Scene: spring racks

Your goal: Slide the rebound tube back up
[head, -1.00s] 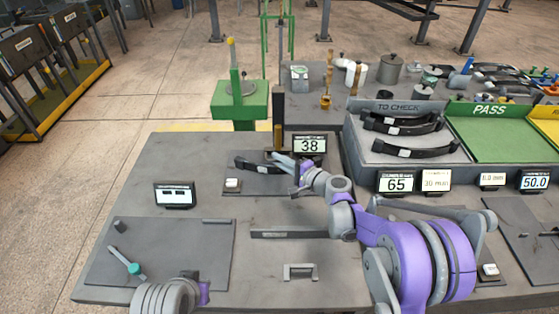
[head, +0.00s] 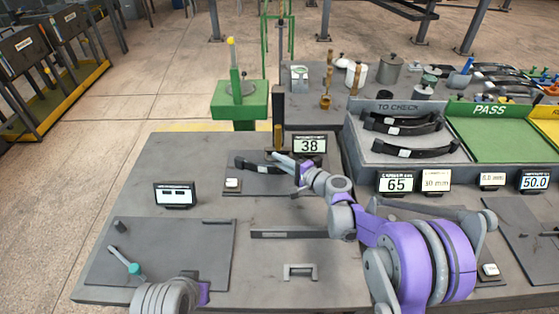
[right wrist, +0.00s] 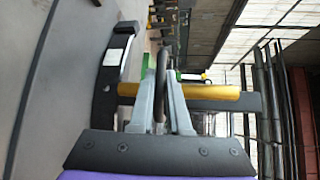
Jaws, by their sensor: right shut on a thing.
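An upright stands behind the small test plate (head: 236,187), with a dark tube section (head: 279,104) above a yellow-brown section (head: 277,137). The dark section appears to be the rebound tube. In the right wrist view the yellow section (right wrist: 205,92) crosses sideways behind my fingers. My right gripper (head: 277,157) is beside the foot of the upright, over a black curved spring (head: 255,166). In the wrist view my right gripper (right wrist: 161,75) is shut on a slim dark bar (right wrist: 160,90), whose ends I cannot trace. My left gripper is out of view.
A display reading 38 (head: 310,145) stands just right of the upright. The spring rack marked TO CHECK (head: 400,107) and the green PASS tray (head: 490,140) are at right. The front middle bench is mostly clear.

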